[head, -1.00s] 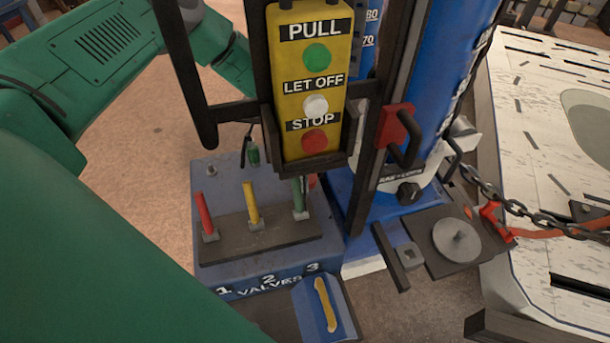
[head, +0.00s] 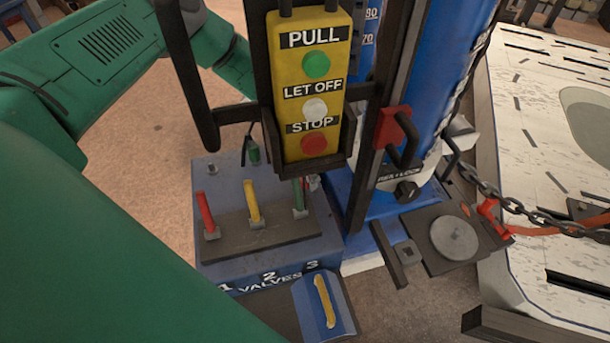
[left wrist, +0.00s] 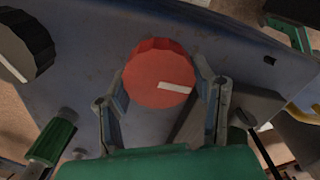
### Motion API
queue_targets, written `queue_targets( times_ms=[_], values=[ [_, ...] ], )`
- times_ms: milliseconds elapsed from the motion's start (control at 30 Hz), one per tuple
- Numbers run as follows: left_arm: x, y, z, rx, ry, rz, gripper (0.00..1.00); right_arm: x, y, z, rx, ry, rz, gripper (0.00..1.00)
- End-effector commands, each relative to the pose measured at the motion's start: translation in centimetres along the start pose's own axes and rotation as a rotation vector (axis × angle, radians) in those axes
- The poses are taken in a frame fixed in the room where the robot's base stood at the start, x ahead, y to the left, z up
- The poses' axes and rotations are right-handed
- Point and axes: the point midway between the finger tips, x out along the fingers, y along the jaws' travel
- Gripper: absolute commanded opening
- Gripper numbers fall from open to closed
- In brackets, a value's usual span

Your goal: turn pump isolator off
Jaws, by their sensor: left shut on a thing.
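A round red knob (left wrist: 158,85) with a white pointer mark sits on a blue-grey panel (left wrist: 85,65) in the left wrist view; I take it to be the pump isolator. Its white mark lies to the right of the knob's centre, nearly level and tilted slightly down. My left gripper (left wrist: 161,97) has one finger on each side of the knob and is shut on it. In the head view my green left arm (head: 100,45) reaches behind the yellow pendant, and its gripper and the knob are hidden there. My right gripper is not in view.
A black knob (left wrist: 24,45) is beside the red one. The yellow button pendant (head: 314,100) hangs in front of the blue column (head: 440,80). Red, yellow and green valve levers (head: 253,204) stand below. A chain (head: 530,212) runs right to the white bench (head: 540,130).

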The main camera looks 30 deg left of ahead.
Motion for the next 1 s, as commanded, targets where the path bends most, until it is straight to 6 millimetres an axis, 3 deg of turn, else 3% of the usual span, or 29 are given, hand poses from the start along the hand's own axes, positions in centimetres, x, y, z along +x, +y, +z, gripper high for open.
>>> queue_targets(
  times_ms=[600, 633, 667, 1000],
  values=[
    [-0.14, 0.23, 0.27, -0.042, -0.007, 0.003, 0.22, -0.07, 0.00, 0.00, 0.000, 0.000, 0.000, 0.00],
    [-0.14, 0.23, 0.27, -0.042, -0.007, 0.003, 0.61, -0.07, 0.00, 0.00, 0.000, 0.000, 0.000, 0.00],
    [-0.14, 0.23, 0.26, -0.042, -0.006, 0.003, 0.71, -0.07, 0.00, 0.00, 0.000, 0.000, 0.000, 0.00],
    [-0.23, 0.06, 0.08, -0.039, -0.003, 0.001, 0.72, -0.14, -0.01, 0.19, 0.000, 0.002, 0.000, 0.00]
  ],
)
